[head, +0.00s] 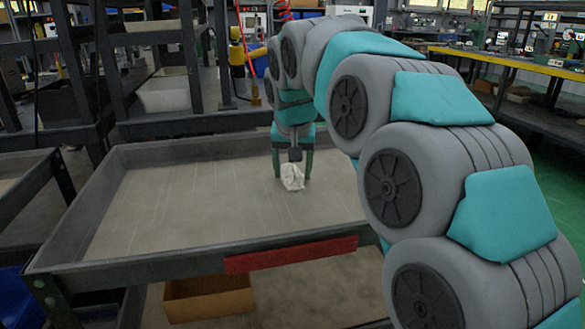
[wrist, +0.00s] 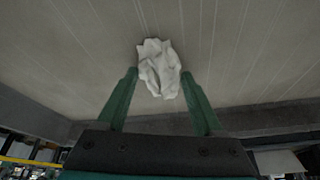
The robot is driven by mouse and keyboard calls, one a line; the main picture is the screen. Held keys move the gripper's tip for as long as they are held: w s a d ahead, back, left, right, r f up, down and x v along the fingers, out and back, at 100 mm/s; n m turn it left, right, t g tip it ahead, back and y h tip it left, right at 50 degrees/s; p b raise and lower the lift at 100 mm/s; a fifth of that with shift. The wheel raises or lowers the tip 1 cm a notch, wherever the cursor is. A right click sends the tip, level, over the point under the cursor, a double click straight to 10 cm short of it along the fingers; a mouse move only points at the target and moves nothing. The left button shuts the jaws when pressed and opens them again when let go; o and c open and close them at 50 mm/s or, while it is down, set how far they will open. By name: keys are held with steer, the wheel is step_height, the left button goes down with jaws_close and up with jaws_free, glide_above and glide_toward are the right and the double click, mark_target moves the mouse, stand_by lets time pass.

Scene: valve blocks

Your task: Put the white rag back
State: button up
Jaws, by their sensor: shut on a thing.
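The white rag (head: 292,180) is a small crumpled bundle at the right part of the grey, rimmed tray table (head: 150,205). My gripper (head: 292,172) reaches down over it with one green finger on each side. In the wrist view the rag (wrist: 159,66) sits between and just past the tips of my fingers (wrist: 160,80), which are shut on it. I cannot tell whether the rag touches the tray floor or hangs just above it.
The tray floor left of the rag is bare. Its raised rim has a red strip (head: 290,255) on the front. A cardboard box (head: 208,298) stands below. Dark shelving with a pale bin (head: 165,95) is behind, and a yellow-edged workbench (head: 510,62) stands at the back right.

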steer(key=shift+f, duration=0.1)
steer(key=o, duration=1.5)
steer(key=shift+c, duration=0.2)
steer(key=v, duration=1.2)
